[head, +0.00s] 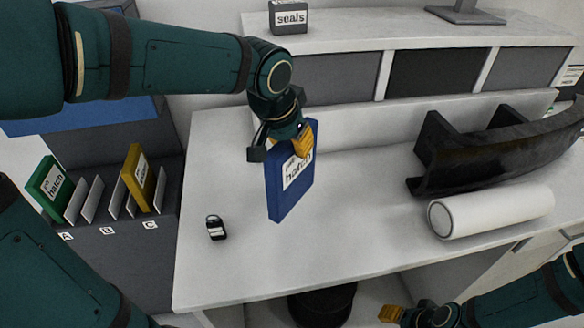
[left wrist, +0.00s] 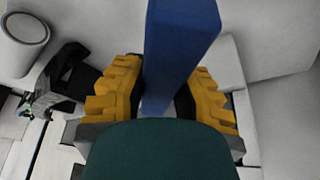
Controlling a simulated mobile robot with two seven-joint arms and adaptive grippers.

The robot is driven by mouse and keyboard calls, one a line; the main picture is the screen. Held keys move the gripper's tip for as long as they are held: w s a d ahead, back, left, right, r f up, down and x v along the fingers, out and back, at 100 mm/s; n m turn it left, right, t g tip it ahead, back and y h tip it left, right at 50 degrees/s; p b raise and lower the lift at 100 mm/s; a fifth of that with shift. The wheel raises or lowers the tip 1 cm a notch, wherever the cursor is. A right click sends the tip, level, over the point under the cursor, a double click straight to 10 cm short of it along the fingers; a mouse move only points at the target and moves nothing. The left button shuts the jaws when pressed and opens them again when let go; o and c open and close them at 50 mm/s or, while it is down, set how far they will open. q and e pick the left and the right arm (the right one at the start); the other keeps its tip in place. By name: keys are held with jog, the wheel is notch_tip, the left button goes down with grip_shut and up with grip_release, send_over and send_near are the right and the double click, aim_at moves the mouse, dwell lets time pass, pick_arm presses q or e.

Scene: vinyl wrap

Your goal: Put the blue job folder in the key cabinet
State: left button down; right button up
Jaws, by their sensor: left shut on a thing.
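The blue job folder (head: 291,185), with a white label reading "hatch", is held upright above the white worktop. My left gripper (head: 283,150) is shut on its upper part. In the left wrist view the blue folder (left wrist: 180,40) stands between the yellow fingers of my left gripper (left wrist: 160,100). I cannot pick out a key cabinet in either view.
A dark rack (head: 112,262) at the left has slots marked A, B and C, with a green folder (head: 50,187) and a yellow folder (head: 138,178). A small black tag-like object (head: 216,228) lies on the worktop (head: 250,260). A white roll (head: 490,212) and a black curved part (head: 480,155) occupy the right.

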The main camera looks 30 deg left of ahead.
aim_at(292, 172)
pick_arm(q)
jog(key=shift+w+f, duration=0.1)
jog(key=shift+f, duration=2.35)
jog(key=shift+f+b, duration=0.15)
jog(key=shift+b, duration=0.2)
jog(key=c, duration=0.9)
grip_release()
jog(key=shift+o, duration=0.2)
